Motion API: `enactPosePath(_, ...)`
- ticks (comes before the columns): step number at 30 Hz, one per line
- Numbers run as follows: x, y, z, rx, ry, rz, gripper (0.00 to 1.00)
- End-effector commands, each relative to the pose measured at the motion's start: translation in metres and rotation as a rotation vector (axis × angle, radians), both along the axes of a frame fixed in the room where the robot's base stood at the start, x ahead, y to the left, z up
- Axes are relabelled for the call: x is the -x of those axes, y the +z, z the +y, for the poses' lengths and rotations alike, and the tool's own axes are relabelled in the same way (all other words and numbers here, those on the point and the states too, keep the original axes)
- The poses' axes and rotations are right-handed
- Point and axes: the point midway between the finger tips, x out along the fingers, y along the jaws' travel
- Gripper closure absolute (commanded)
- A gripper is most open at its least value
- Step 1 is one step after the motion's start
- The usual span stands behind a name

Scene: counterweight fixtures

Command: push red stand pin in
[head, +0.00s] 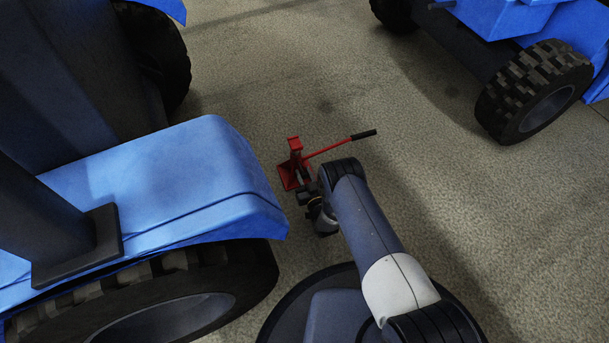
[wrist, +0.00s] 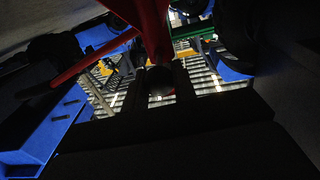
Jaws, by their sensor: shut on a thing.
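The red stand (head: 294,158) stands on the floor in the middle of the head view, with a square base and an upright post. Its red lever with a dark grip (head: 350,138) reaches out to the right. My gripper (head: 307,191) is low beside the stand, on its near side. In the wrist view the red post (wrist: 152,28) comes down to between my dark fingers. They are shut on a dark, rounded end that looks like the stand's pin (wrist: 160,84). The picture is too dark to tell how far the pin sits in the post.
A blue tractor (head: 190,165) with big black tyres stands close on the left of the stand. Another blue vehicle's wheel (head: 535,92) is at the upper right. The concrete floor (head: 430,185) right of the stand is clear.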

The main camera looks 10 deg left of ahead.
Motion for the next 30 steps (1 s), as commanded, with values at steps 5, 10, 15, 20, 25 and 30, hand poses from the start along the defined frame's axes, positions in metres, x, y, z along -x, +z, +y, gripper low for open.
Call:
enactPosePath(5, 0.0, 0.0, 0.0, 0.001, 0.0, 0.001, 1.0)
enactPosePath(10, -0.012, -0.001, 0.007, -0.001, 0.0, -0.001, 1.0)
enactPosePath(15, -0.029, -0.001, 0.017, 0.0, 0.0, 0.0, 1.0)
enactPosePath(20, -0.034, -0.001, 0.021, 0.0, -0.001, 0.002, 1.0)
enactPosePath(25, -0.034, -0.001, 0.021, 0.002, 0.0, 0.003, 1.0)
enactPosePath(30, -0.034, -0.001, 0.021, 0.001, 0.0, 0.002, 0.66)
